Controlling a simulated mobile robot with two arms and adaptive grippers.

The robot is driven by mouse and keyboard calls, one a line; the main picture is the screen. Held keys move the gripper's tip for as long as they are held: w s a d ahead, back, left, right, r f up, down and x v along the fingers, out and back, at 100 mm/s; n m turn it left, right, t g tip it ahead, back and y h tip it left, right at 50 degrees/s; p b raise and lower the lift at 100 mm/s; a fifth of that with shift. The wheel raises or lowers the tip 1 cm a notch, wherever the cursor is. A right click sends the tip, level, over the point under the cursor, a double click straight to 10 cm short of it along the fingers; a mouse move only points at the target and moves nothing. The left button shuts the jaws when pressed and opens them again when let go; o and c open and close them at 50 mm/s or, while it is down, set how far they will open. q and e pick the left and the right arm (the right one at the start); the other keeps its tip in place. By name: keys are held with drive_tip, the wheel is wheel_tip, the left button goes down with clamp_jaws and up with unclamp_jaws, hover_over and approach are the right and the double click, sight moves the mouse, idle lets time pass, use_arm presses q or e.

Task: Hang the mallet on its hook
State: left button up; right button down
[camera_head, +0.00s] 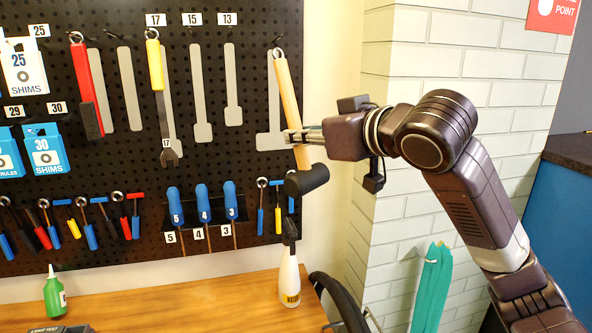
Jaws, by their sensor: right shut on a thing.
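The mallet (289,92) has a light wooden handle and a black head (306,180). It hangs head down, slightly tilted, in front of the right part of the black pegboard. My right gripper (296,136) reaches in from the right and is shut on the lower handle, just above the head. The hook (277,52) shows as a metal ring or loop right at the handle's top end. I cannot tell whether the handle is on it or only in front of it. A grey mallet-shaped outline (268,142) shows behind the mallet. My left gripper is not in view.
The pegboard (105,180) holds a wrench (168,110), a red-handled tool (84,80), blue-handled screwdrivers (203,205) and several hex keys. A white bottle (289,278) and a green bottle (54,298) stand on the wooden bench (190,305). A white brick pillar (480,70) is at right.

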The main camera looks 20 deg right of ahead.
drive_tip(key=r, duration=0.1)
drive_tip(key=d+r+m+t, duration=0.1)
drive_tip(key=r, duration=0.1)
drive_tip(key=shift+r+h, duration=0.15)
drive_tip(key=shift+h, duration=0.25)
drive_tip(key=shift+w+d+r, duration=0.1)
drive_tip(key=shift+r, duration=0.1)
drive_tip(key=w+a+f+t+b, duration=0.1)
drive_tip(key=w+f+t+b, duration=0.1)
drive_tip(key=w, duration=1.1)
drive_tip(key=shift+w+a+m+t+y+b, duration=0.15)
drive_tip(key=shift+a+m+t+y+b, duration=0.2)
drive_tip(key=shift+b, duration=0.4)
drive_tip(key=shift+r, duration=0.1)
idle(0.9)
